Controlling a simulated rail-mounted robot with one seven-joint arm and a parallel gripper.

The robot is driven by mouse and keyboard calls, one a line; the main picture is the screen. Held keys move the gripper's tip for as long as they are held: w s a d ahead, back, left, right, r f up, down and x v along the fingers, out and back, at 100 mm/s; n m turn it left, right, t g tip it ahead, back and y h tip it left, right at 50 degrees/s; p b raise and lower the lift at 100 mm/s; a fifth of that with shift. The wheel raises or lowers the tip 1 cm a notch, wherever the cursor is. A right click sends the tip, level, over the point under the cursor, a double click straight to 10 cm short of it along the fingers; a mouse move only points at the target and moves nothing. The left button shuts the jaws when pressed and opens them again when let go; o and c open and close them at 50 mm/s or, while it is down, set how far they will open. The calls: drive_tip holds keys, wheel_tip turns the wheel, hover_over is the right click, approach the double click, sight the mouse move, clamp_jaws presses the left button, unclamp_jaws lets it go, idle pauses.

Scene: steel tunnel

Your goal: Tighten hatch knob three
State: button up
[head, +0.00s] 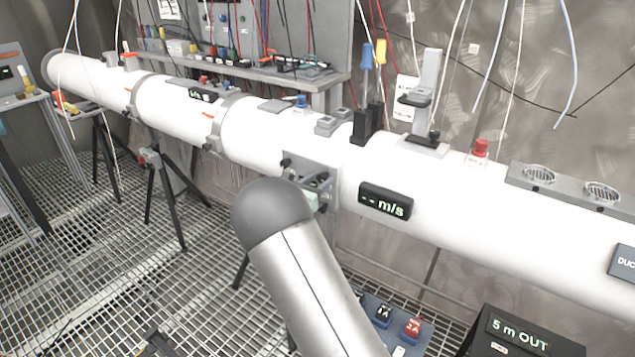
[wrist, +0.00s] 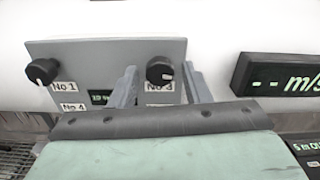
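The grey hatch plate (wrist: 85,55) fills the left and middle of the wrist view. The black knob labelled No 3 (wrist: 158,66) is at its upper right, with a pale pointer mark. Another black knob, labelled No 1 (wrist: 41,71), is at its upper left. My gripper (wrist: 163,74) is open, its two grey fingers apart, one on each side of knob three in the picture. Whether they touch it or stop short, I cannot tell. In the head view the hatch plate (head: 318,160) is on the white pipe, partly hidden by my arm, as is the gripper.
A black m/s display (head: 385,201) is on the white pipe (head: 455,220), right of the hatch; it also shows in the wrist view (wrist: 280,75). The plate's lower part, with a No 4 label and small green display (wrist: 99,98), is partly hidden by my gripper.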

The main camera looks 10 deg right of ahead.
drive_tip(key=c, duration=0.7)
drive_tip(key=shift+f+b, duration=0.1)
drive_tip(key=shift+b, duration=0.2)
drive_tip(key=b, duration=0.1)
drive_tip(key=m+b, duration=0.1)
drive_tip(key=b, duration=0.1)
drive_tip(key=shift+f, duration=0.25)
drive_tip(key=m+b, duration=1.3)
drive_tip(key=b, duration=1)
drive_tip(key=shift+b, duration=0.3)
drive_tip(key=shift+r+m+b, duration=0.2)
drive_tip(key=shift+m+b, duration=0.8)
drive_tip(key=shift+b, duration=0.15)
drive_tip(key=shift+r, duration=0.15)
